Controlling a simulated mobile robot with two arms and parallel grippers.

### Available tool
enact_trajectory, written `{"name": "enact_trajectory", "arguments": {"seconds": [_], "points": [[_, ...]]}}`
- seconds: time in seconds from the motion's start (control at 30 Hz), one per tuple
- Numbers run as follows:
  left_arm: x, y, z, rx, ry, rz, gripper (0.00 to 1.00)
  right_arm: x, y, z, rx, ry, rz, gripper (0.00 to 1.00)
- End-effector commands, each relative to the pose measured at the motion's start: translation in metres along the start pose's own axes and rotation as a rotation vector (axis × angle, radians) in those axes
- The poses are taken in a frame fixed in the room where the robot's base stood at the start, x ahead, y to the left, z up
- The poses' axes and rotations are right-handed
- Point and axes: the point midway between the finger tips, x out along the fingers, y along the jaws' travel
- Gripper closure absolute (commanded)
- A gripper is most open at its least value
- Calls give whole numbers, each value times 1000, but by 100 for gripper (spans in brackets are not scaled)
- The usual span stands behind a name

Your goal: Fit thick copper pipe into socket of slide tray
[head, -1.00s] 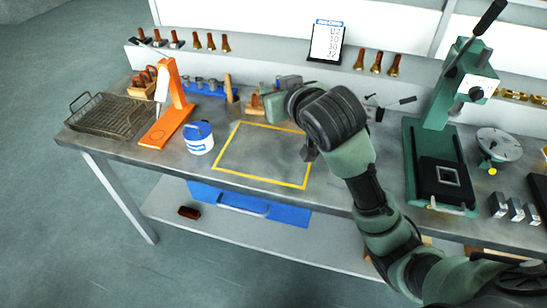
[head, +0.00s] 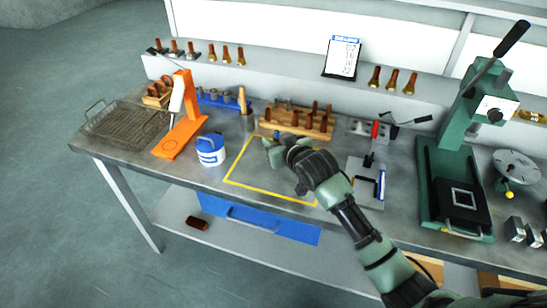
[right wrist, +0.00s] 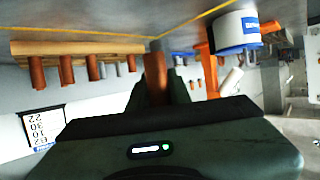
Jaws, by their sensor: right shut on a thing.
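My right gripper (head: 270,146) is over the yellow-outlined area of the bench. In the right wrist view it is shut on a copper pipe (right wrist: 155,78), a brown-red rod between the fingers. In the head view I cannot make out the held pipe clearly. A wooden rack (head: 285,122) with several copper pipes stands behind the gripper; it also shows in the right wrist view (right wrist: 90,47). A grey plate fixture (head: 358,192) with a blue-and-white part lies right of my right wrist; I cannot tell whether it is the slide tray. My left gripper is not in view.
A blue-and-white tub (head: 210,151) and an orange stand (head: 183,125) are left of the yellow outline (head: 250,184). A wire basket (head: 120,131) is at far left. A green press (head: 450,165) stands at right. Inside the outline, the bench is clear.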

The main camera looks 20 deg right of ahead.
Motion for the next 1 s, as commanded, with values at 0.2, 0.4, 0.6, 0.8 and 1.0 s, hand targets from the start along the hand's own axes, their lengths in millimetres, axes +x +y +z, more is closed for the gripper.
{"name": "enact_trajectory", "arguments": {"seconds": [0.2,0.4,0.6,0.8,1.0], "points": [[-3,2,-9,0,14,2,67,10,0,24,0,2,0,100],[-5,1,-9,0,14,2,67,20,0,49,1,-2,0,100],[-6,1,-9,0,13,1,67,27,0,64,1,2,0,100],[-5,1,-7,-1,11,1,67,27,0,64,1,3,0,100],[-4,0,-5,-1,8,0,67,28,0,68,0,2,0,70]]}}
